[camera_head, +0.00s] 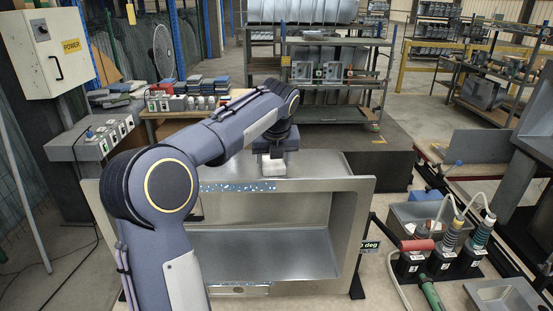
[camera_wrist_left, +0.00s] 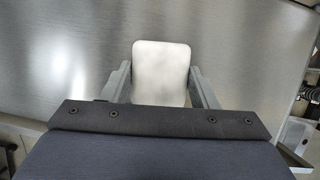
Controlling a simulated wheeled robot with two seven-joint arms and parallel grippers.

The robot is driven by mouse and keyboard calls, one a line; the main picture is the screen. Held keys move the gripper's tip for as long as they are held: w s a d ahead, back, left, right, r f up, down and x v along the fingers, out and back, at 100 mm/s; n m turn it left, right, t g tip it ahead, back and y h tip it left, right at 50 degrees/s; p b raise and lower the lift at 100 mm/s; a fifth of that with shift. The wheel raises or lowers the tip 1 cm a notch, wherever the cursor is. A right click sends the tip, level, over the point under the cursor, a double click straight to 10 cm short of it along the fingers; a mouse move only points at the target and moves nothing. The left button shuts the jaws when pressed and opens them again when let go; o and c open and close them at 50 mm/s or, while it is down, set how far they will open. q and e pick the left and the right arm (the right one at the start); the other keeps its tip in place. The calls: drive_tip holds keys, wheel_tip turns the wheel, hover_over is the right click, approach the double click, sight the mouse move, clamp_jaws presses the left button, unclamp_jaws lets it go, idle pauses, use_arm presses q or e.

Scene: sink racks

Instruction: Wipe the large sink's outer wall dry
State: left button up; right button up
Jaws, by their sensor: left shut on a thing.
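The large steel sink (camera_head: 345,186) lies on its side with its opening facing me and its flat outer wall on top. Blue and white specks, like drops, show along its upper front rim (camera_head: 238,187). My left gripper (camera_head: 272,157) is shut on a white pad (camera_head: 273,169) over the top wall. In the left wrist view the rounded white pad (camera_wrist_left: 160,74) sits between the two grey fingers, over the brushed metal wall (camera_wrist_left: 60,50). I cannot tell whether the pad touches the wall. My arm hides part of the top. My right gripper is not in view.
Several black-based bottles with hoses (camera_head: 448,258) stand at the right, near a grey basin (camera_head: 415,215). A power box (camera_head: 47,53) and switch panel stand at the left. A bench (camera_head: 160,115) with small parts and a rack (camera_head: 335,85) stand behind.

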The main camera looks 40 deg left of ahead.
sight(249, 169)
use_arm(q)
drive_tip(key=shift+s+a+f, duration=0.15)
drive_tip(key=shift+s+a, duration=1.9)
drive_tip(key=shift+a, duration=0.3)
drive_tip(key=shift+s+a, duration=1.5)
drive_tip(key=shift+a, duration=0.3)
drive_tip(key=shift+s+a, duration=1.55)
drive_tip(key=shift+a, duration=0.3)
drive_tip(key=shift+s+a, duration=1.5)
drive_tip(key=shift+a, duration=0.3)
drive_tip(key=shift+r, duration=0.2)
drive_tip(key=shift+w+d, duration=0.1)
drive_tip(key=shift+w+d+f, duration=0.1)
drive_tip(key=shift+w+d, duration=2.15)
drive_tip(key=shift+d, duration=0.45)
drive_tip(key=shift+w+d, duration=2.25)
drive_tip(key=shift+d, duration=0.4)
drive_tip(key=shift+w+d+f, duration=0.1)
drive_tip(key=shift+w+d, duration=2.15)
drive_tip(key=shift+d, duration=0.45)
drive_tip(key=shift+r, duration=3.1)
drive_tip(key=shift+r, duration=0.1)
